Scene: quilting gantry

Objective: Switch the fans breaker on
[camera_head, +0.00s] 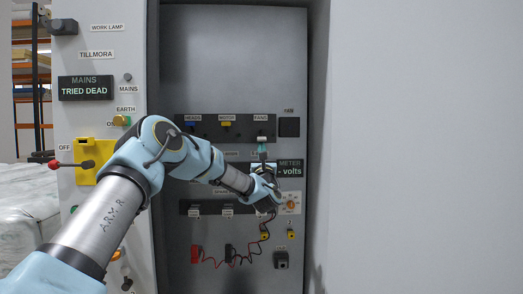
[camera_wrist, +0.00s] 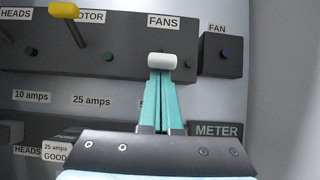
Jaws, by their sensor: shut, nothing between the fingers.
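The fans breaker has a white handle (camera_wrist: 162,61) under the FANS label in the wrist view. It also shows in the head view (camera_head: 262,138), at the right end of the dark breaker strip (camera_head: 245,124). My gripper (camera_wrist: 163,76) is shut with nothing between its teal fingers. Its fingertips are right at the underside of the white handle and overlap its lower edge in the wrist view; I cannot tell if they touch. In the head view my gripper (camera_head: 262,148) points up from below the handle. The breaker's pivot is hidden behind the handle and fingers.
The yellow motor breaker handle (camera_wrist: 66,10) is left of the fans one, and the blue heads handle (camera_head: 190,124) further left. A fan box (camera_head: 289,127) sits close on the right. The meter display (camera_head: 290,170) and dial (camera_head: 290,203) lie below. Red test leads (camera_head: 238,262) hang lower.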

